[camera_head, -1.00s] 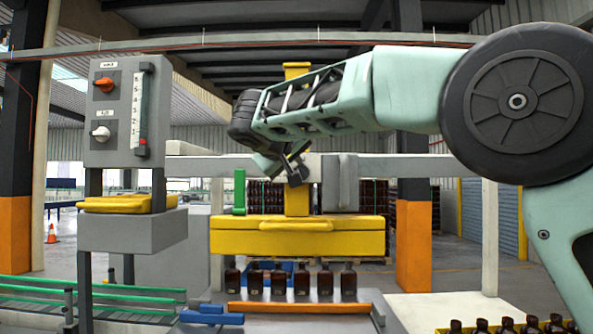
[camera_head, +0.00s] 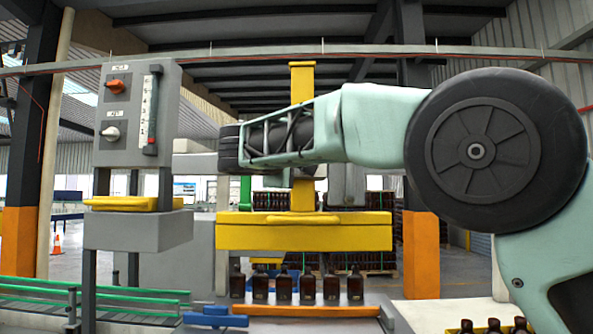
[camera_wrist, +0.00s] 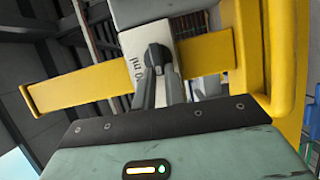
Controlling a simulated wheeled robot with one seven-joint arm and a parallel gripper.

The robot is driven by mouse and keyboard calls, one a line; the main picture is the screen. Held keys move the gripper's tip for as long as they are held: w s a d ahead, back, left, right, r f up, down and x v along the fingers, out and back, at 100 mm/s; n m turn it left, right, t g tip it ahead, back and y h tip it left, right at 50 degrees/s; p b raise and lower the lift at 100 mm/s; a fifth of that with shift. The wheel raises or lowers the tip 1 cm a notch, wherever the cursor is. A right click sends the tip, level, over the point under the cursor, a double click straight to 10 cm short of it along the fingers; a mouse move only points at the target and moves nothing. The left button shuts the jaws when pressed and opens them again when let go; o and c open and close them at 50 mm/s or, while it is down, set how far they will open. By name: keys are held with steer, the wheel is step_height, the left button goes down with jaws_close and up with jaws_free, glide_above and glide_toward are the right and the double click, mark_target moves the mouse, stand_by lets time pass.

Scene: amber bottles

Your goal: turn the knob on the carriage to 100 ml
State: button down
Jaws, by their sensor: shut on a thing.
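In the wrist view, a small black knob (camera_wrist: 158,56) sits on a white plate (camera_wrist: 134,68) with partly hidden lettering ending in "0 ml". My gripper (camera_wrist: 159,72) is shut on the knob, with a grey finger on either side. The knob's exact setting cannot be read. The yellow carriage (camera_wrist: 88,85) spreads behind the plate; in the head view its wide yellow beam (camera_head: 305,238) hangs above a row of amber bottles (camera_head: 308,285). My arm covers the knob and the gripper's fingertips in the head view.
A grey control box (camera_head: 165,80) at the left carries an orange knob (camera_head: 116,87), a white knob (camera_head: 111,132) and a numbered scale (camera_head: 151,110). A yellow mast (camera_head: 302,85) rises behind my arm. Green conveyor rails (camera_head: 130,293) run at the lower left.

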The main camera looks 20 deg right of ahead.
steer(key=shift+a+f+n, duration=0.1)
steer(key=shift+n, duration=0.3)
steer(key=c, duration=1.5)
jaws_free()
steer(key=shift+o, duration=0.2)
steer(key=shift+s, duration=0.1)
steer(key=b+v, duration=0.4)
steer(key=v, duration=1.3)
steer(key=shift+a+f, duration=0.2)
steer(key=shift+f, duration=0.05)
